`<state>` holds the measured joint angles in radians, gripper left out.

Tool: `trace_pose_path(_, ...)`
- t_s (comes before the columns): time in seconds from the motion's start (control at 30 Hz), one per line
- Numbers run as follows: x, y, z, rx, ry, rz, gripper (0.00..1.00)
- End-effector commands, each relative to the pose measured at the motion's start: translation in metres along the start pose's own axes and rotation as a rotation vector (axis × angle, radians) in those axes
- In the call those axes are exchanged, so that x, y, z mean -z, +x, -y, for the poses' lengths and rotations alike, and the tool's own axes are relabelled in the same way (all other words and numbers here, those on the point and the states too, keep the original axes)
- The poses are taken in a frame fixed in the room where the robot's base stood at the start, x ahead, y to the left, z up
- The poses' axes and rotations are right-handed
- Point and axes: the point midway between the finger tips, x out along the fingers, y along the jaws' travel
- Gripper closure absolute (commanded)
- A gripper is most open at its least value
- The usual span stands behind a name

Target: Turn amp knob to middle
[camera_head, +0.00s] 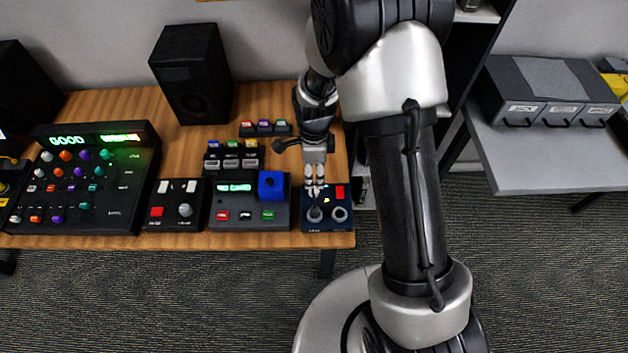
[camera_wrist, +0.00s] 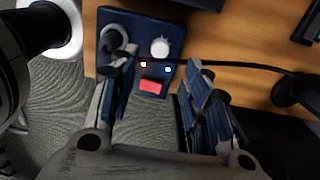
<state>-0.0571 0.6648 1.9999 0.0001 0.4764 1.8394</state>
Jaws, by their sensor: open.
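A small blue box (camera_head: 326,225) sits at the right end of the wooden table. It has two round parts near its front edge and a red button. In the wrist view the blue box (camera_wrist: 178,28) shows a pale round knob (camera_wrist: 160,47), a grey ring-shaped part (camera_wrist: 113,31), two small lights and the red button (camera_wrist: 150,87). I cannot read which control is the amp knob. My gripper (camera_head: 315,192) is open, pointing down over this box. In the wrist view its fingers (camera_wrist: 160,95) stand apart with nothing between them; I cannot tell whether they touch the box.
A dark cable (camera_wrist: 225,66) crosses the wrist view beside the box. To the left stand a grey unit with a blue block (camera_head: 271,185), a black switch box (camera_head: 172,218), a mixer (camera_head: 92,212) and a speaker (camera_head: 192,80). A grey desk (camera_head: 540,170) stands at the right.

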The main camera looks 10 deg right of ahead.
Motion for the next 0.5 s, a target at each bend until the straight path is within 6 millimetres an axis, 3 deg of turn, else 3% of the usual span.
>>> trace_pose_path(0.2,0.0,-0.031,0.0,0.001,0.0,0.0,0.56)
trace_pose_path(0.5,0.0,-0.038,0.0,-0.001,0.0,0.0,0.56)
